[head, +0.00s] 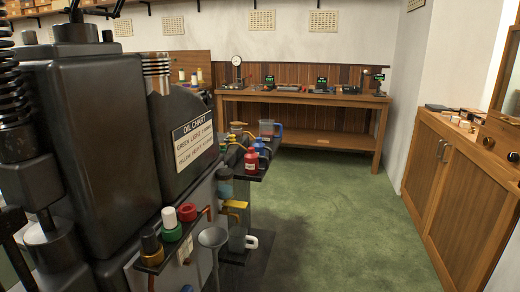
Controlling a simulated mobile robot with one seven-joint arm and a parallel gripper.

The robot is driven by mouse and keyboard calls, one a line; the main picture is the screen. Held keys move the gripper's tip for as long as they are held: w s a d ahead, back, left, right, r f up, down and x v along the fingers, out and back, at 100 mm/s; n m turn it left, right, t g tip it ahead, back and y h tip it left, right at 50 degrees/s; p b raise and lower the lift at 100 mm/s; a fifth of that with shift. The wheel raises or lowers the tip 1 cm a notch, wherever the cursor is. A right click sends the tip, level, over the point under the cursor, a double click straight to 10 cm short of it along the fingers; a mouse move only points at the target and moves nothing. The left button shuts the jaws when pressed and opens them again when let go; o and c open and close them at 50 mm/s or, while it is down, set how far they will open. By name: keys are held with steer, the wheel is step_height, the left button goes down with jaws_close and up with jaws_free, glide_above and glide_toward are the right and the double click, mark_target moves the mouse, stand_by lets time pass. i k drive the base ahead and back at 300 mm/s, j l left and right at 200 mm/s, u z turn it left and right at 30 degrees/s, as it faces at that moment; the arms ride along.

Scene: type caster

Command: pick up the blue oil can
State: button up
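A small blue can (259,145), which looks like the blue oil can, stands on the dark side shelf of the casting machine. It is just behind and to the right of a red can (251,161), which hides part of it. A blue-tinted jug (270,128) stands further back on the same shelf. My gripper is not in view, so its state and its distance from the blue can do not show.
The large dark machine (100,130) with an oil chart fills the left. Bottles and a funnel (213,237) stand at its front. The green floor (330,210) is clear between the machine, a wooden bench (300,97) at the back and a wooden cabinet (450,195) at right.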

mark_target(260, 147)
steer(key=i+l, duration=0.4)
steer(key=i, duration=0.25)
steer(key=i+l+u, duration=0.15)
steer(key=i+l, duration=0.3)
steer(key=i, duration=0.15)
steer(key=i+l, duration=0.5)
steer(key=i, duration=0.15)
steer(key=i+u, duration=0.1)
steer(key=i, duration=0.55)
steer(key=l, duration=0.1)
